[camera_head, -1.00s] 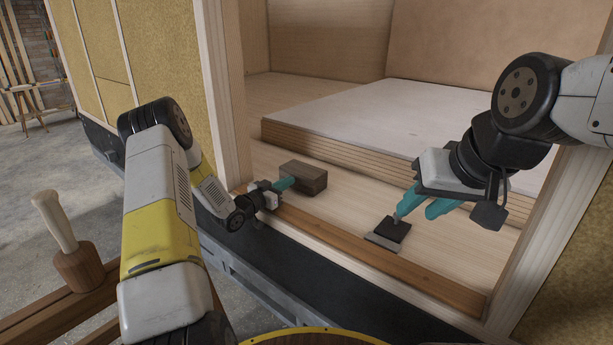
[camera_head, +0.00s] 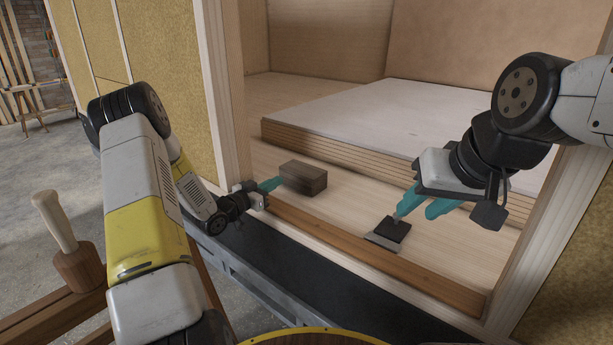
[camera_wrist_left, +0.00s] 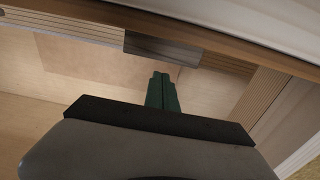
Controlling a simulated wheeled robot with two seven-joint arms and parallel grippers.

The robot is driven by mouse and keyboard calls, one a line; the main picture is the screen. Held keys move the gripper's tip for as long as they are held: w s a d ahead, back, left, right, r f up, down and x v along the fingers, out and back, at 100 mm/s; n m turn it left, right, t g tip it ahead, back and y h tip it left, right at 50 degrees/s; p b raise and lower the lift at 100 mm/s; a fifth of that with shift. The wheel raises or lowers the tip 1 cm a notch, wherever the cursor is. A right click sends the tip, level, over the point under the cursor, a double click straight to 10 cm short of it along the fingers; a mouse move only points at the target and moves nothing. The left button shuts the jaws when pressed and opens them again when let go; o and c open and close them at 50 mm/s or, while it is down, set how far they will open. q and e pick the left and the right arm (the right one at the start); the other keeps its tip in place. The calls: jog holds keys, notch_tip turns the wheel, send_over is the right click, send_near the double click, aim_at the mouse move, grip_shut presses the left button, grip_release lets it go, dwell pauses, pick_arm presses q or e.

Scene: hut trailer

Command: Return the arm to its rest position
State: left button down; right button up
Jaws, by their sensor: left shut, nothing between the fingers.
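My left gripper (camera_head: 270,184) is shut and empty, at the doorway sill just left of a dark wooden block (camera_head: 304,178). In the left wrist view its closed teal fingers (camera_wrist_left: 162,92) point towards the block (camera_wrist_left: 162,49), with a gap between them in the picture. My left arm (camera_head: 145,205) is bent, its elbow raised at the left. My right gripper (camera_head: 424,208) hangs over a small tool with a black block and a flat metal plate (camera_head: 388,233). One teal fingertip meets the tool's grey upper part; whether the fingers grip it is unclear.
A wooden sill strip (camera_head: 380,255) runs along the doorway edge. A pale layered panel (camera_head: 400,115) lies on the floor behind. A door post (camera_head: 222,100) stands close beside my left arm. A mallet (camera_head: 70,245) stands at the lower left.

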pick_arm(q)
jog(key=s+a+r+n+g+y, duration=0.15)
jog(key=s+r+y, duration=0.25)
jog(key=r, duration=0.4)
jog(key=s+a+r+n+g+y, duration=0.15)
jog(key=s+r+y, duration=0.3)
jog(key=r, duration=0.45)
jog(key=s+d+r+n+g, duration=0.1)
jog(key=s+d+g, duration=0.2)
jog(key=s, duration=1.2)
jog(key=s+d+r+n+g, duration=0.1)
jog(key=s+d, duration=0.3)
jog(key=s, duration=1.1)
jog(key=shift+r+n+g+h, duration=0.35)
jog(key=shift+n+g, duration=0.25)
jog(key=shift+g, duration=0.3)
